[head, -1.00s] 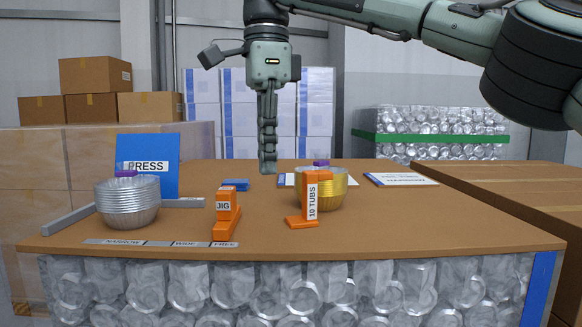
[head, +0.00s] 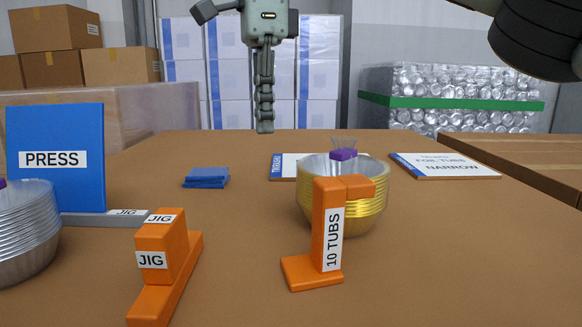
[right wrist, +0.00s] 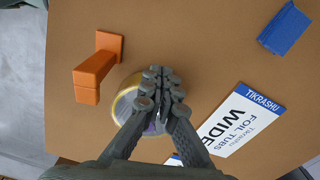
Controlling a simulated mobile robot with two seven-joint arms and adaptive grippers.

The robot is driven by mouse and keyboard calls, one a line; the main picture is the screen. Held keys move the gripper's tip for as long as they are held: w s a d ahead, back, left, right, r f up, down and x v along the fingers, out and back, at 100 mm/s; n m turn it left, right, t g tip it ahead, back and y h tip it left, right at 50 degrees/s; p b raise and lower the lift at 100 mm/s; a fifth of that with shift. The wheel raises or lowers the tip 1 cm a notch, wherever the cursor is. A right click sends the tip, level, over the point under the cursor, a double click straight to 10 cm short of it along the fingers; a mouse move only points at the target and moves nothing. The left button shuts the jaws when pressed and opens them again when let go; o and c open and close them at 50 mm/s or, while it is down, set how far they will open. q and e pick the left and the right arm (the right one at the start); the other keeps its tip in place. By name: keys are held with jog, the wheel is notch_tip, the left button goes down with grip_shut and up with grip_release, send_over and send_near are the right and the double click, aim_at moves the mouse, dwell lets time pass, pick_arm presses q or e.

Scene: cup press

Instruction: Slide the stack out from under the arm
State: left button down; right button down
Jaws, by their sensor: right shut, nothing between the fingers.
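A stack of gold foil tubs (head: 372,212) stands upright on the table, with a silver rim inside and a purple block (head: 343,155) on top. The orange gauge marked 10 TUBS (head: 328,225) stands in front of it, its short arm crossing the stack's near upper side. In the right wrist view, the gold rim (right wrist: 122,103) lies beside the orange gauge (right wrist: 100,68); I cannot tell how far the arm overlaps it. My right gripper (head: 265,128) is shut and empty, pointing down above and behind the stack in the head view. In the right wrist view its fingers (right wrist: 163,82) hide part of the stack.
A silver tub stack (head: 25,235) stands at the left edge by the blue PRESS panel (head: 60,185). An orange JIG block (head: 165,262) is left of the gauge. A blue block (head: 207,178) and a NARROW card (head: 445,165) lie farther back. The table's right side is mostly clear.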

aim_at(316, 167)
jog(key=d+f, duration=0.4)
jog(key=f, duration=0.5)
jog(key=shift+w+f, duration=0.15)
jog(key=shift+w, duration=0.3)
jog(key=shift+w+d, duration=0.25)
jog(key=shift+d, duration=0.75)
jog(key=shift+w+d, duration=0.25)
jog(key=shift+d, duration=0.7)
